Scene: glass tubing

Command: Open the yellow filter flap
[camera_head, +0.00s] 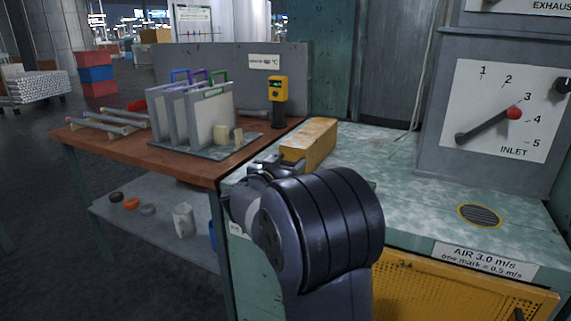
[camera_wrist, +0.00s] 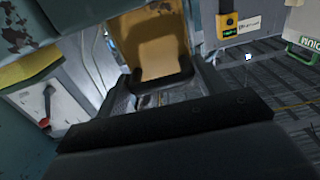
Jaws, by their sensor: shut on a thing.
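The yellow filter flap (camera_head: 312,140) shows as a worn yellow, box-like piece at the back left of the pale green bench top. In the wrist view its yellow face (camera_wrist: 150,42) fills the upper middle, with a dark bar-like handle (camera_wrist: 163,82) across its lower edge. My gripper (camera_head: 277,166) is at the flap's near end, shut on this handle. The exact finger contact is partly hidden by my wrist. How far the flap is tilted I cannot tell.
A perforated yellow panel (camera_head: 440,292) covers the bench front at lower right. A grey box with an INLET dial (camera_head: 497,110) stands at the right, its red-tipped pointer near 4. A round vent (camera_head: 480,215) lies in the bench top. A brown table (camera_head: 185,160) holds a rack of panels at left.

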